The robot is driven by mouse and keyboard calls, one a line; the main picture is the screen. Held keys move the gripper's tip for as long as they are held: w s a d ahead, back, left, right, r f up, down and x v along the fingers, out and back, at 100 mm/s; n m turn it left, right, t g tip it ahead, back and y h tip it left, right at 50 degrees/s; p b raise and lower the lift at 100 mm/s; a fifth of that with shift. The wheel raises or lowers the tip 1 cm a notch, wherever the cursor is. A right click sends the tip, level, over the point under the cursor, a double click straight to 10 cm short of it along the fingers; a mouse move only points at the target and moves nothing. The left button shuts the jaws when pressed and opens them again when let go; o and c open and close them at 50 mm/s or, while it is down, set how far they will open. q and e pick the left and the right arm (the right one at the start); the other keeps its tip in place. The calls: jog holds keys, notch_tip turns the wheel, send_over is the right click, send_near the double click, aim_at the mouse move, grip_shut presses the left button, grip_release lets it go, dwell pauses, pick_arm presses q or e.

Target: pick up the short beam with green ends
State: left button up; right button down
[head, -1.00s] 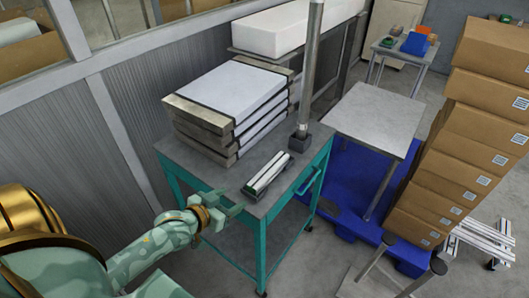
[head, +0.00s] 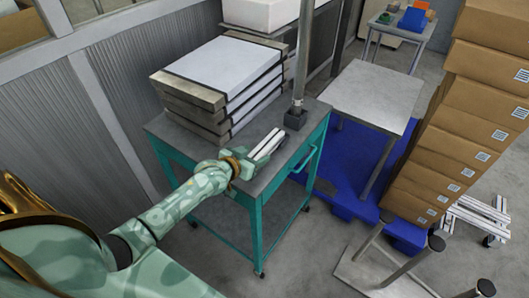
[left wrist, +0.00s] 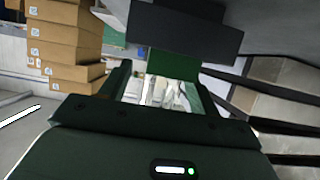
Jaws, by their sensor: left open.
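The short beam (head: 267,144) is white and lies near the front of the teal-framed cart's grey top. In the head view my left gripper (head: 246,160) is at its near end and hides that end. Its jaws are open. I cannot tell whether they touch the beam. In the left wrist view, green and white parts (left wrist: 172,63) show beyond and between the dark fingers; the far part is covered by a dark grey block. My right gripper is not in view.
A stack of thick white-topped slabs (head: 218,70) stands behind on the cart (head: 200,152). A grey post (head: 300,60) rises close to the beam's far end. A bare grey table (head: 365,92) and stacked cartons (head: 450,150) stand to the right.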

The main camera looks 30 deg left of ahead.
pick_arm(q)
jog(key=shift+x, duration=1.1)
jog(key=shift+s+a, duration=0.1)
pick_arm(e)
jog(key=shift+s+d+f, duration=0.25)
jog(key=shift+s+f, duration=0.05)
pick_arm(q)
jog(key=shift+c, duration=1.2)
jog(key=c, duration=1)
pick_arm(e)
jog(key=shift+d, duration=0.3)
pick_arm(q)
jog(key=shift+c, duration=0.2)
